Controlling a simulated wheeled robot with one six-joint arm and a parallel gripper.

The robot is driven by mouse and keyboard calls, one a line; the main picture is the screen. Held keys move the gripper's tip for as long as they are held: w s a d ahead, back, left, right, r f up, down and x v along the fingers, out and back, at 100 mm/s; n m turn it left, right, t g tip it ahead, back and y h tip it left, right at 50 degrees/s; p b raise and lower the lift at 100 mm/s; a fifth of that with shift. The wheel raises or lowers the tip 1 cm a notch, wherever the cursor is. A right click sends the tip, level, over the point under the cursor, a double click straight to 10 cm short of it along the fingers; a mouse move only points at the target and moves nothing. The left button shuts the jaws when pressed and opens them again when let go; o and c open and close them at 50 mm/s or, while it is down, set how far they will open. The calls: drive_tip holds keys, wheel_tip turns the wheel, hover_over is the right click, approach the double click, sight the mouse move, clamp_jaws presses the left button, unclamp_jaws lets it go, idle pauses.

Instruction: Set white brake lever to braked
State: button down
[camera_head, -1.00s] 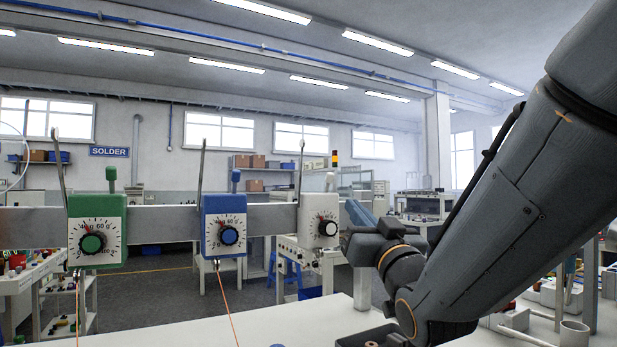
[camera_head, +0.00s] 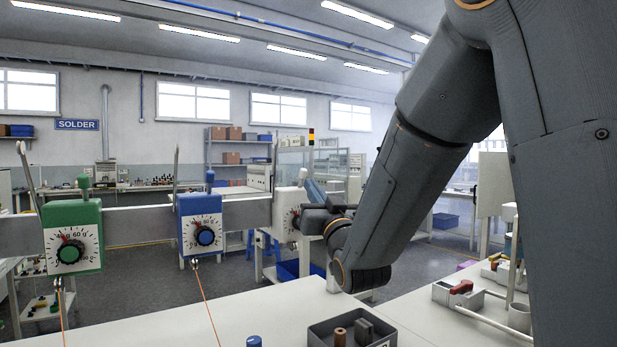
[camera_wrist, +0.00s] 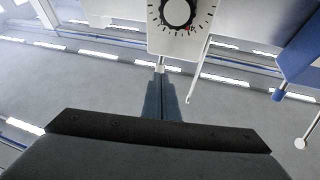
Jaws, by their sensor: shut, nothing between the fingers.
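The white tensioner (camera_head: 284,216), a box with a black dial, hangs on the grey rail to the right of the green and blue ones. Its white brake lever (camera_head: 302,174) stands up from its top as a short peg. My gripper (camera_head: 309,208) is in front of the right part of the white box and hides some of it. In the wrist view, the white box (camera_wrist: 158,41) appears upside down, with the white lever (camera_wrist: 160,64) as a small stub. My shut, empty gripper (camera_wrist: 161,78) has its fingertips just at this stub; I cannot tell whether they touch.
The blue tensioner (camera_head: 200,222) and the green tensioner (camera_head: 72,252) stand on the left with thin upright rods. A grey tray (camera_head: 325,333) with small parts is on the white table (camera_head: 270,318). The table's middle is mostly clear.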

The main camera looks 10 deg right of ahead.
sight(304, 175)
drive_tip(key=shift+p+x, duration=0.45)
drive_tip(key=shift+x, duration=1.3)
